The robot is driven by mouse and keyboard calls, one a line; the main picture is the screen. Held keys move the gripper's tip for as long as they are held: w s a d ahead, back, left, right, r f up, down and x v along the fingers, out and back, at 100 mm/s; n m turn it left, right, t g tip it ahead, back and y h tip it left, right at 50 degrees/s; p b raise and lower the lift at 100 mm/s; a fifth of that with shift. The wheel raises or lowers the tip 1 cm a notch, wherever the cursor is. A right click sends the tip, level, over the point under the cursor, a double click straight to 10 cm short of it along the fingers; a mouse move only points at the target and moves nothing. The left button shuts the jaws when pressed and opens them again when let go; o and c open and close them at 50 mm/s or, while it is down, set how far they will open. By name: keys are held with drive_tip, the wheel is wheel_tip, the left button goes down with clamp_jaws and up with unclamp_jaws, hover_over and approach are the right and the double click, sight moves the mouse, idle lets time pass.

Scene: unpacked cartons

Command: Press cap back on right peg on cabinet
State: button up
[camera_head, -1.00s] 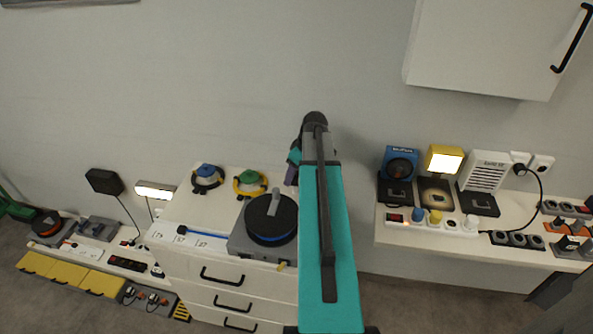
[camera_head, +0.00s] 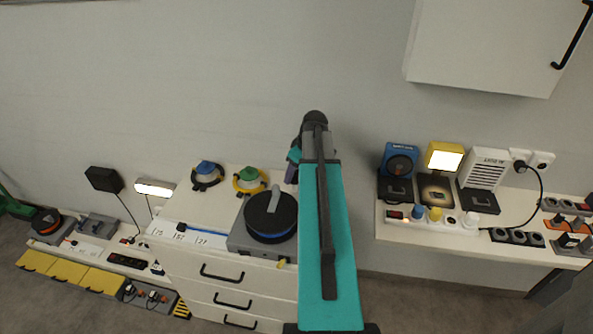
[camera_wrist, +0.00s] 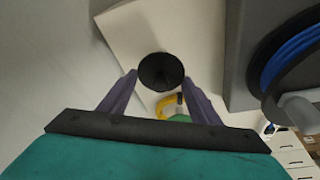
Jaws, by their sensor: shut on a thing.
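My gripper (camera_wrist: 161,78) shows in the wrist view with two purple fingers. They are closed on a round black cap (camera_wrist: 161,72), which sits between the fingertips. The white cabinet top (camera_wrist: 125,25) lies behind it. The cap hides whatever is directly beyond it, so I cannot see the right peg or whether the cap touches it. In the head view, my arm covers most of the gripper, above the right part of the white cabinet (camera_head: 215,270).
On the cabinet stand a grey box with a black reel (camera_head: 270,217), a green-topped piece with a yellow ring (camera_head: 249,181) and a blue-topped piece (camera_head: 207,175). The reel box is close to the right of my gripper in the wrist view. A shelf (camera_head: 400,232) stands right.

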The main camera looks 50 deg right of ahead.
drive_tip(key=shift+f+b, duration=0.5)
drive_tip(key=shift+f, duration=0.4)
idle(0.8)
drive_tip(key=o, duration=1.7)
drive_tip(key=shift+o, duration=0.2)
drive_tip(key=shift+s+r, duration=0.1)
drive_tip(key=shift+r, duration=0.1)
drive_tip(key=shift+r+p, duration=2)
drive_tip(key=shift+r, duration=1.35)
clamp_jaws()
